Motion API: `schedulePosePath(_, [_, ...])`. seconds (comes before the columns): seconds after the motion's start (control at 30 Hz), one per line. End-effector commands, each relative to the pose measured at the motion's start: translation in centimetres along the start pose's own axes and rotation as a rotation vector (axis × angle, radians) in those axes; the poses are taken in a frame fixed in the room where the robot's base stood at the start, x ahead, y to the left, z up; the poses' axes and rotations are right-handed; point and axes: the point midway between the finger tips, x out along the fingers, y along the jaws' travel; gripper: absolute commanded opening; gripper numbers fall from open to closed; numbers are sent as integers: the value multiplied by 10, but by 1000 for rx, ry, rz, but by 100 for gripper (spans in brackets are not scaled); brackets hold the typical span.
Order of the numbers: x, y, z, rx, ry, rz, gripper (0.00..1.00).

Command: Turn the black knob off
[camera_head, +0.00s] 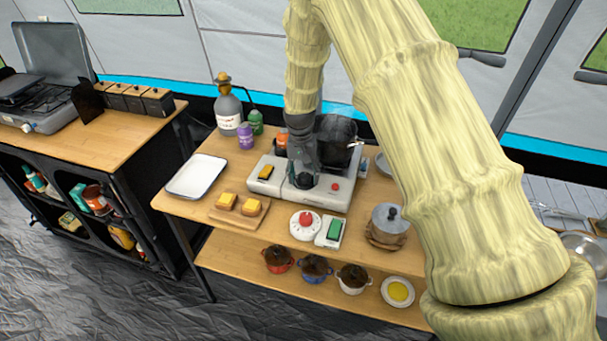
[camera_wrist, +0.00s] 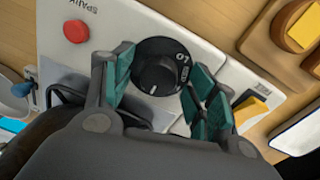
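The black knob (camera_wrist: 156,76) is on the front face of a white appliance (camera_wrist: 202,30). In the wrist view it is round, with a raised grip, white markings and a white line. My gripper (camera_wrist: 160,88) is open, with its teal-padded fingers on either side of the knob. I cannot tell whether either finger touches it. In the head view my gripper (camera_head: 303,176) points down over the front of the appliance (camera_head: 318,197), and the knob there is mostly hidden by the fingers.
A red button (camera_wrist: 76,31) and a yellow switch (camera_wrist: 250,112) flank the knob. A dark pot (camera_head: 338,138) stands behind my gripper.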

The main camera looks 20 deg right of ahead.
Motion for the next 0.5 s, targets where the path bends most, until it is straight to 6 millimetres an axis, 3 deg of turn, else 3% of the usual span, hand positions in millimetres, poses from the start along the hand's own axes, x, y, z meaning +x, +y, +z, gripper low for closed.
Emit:
schedulePosePath(0.27, [-6,0,0,0,0,0,58])
schedulePosePath(0.5, [-42,0,-1,0,2,-1,58])
